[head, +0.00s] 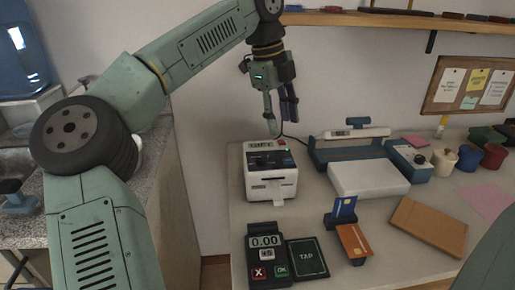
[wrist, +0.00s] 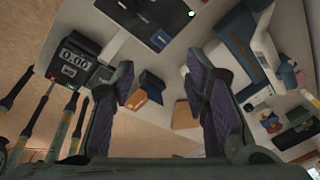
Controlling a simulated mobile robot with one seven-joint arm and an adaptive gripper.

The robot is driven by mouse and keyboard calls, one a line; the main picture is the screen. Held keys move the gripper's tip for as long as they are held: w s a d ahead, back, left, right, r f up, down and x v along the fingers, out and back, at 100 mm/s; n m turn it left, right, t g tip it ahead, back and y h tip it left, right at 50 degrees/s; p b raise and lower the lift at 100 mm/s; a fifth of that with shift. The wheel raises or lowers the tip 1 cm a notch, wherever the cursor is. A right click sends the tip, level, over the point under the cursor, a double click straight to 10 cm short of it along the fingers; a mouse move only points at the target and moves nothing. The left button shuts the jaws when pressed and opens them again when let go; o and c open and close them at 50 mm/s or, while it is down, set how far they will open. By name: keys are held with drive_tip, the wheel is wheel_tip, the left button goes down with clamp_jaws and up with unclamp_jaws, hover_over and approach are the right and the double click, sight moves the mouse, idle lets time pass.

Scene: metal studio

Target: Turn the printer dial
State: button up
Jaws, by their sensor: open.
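A small white printer (head: 270,184) with a dark top panel stands at the left of the counter. It has a small display and a red piece on top. In the wrist view its dark panel (wrist: 150,18) shows at the top edge, with a green light beside it. I cannot clearly make out a dial on it. My gripper (head: 281,118) points down above the back of the printer, its fingers apart and nothing between them. Its two fingers also show in the wrist view (wrist: 164,84), spread wide. It appears clear of the printer.
A card terminal (head: 265,256) and a dark TAP pad (head: 307,259) lie in front of the printer. A card stand (head: 341,222), a white-and-blue device (head: 368,178) and a blue-grey box with a dark knob (head: 409,160) are right. A shelf (head: 400,20) runs above.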

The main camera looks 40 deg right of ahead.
sight(262, 157)
drive_tip(key=w+a+n+t+y, duration=0.1)
drive_tip(key=w+a+n+y, duration=0.1)
drive_tip(key=w+a, duration=0.1)
wheel_tip(262, 157, down, 10)
drive_tip(key=shift+s+a+r, duration=0.1)
drive_tip(key=shift+s, duration=0.05)
drive_tip(key=shift+c, duration=0.4)
clamp_jaws()
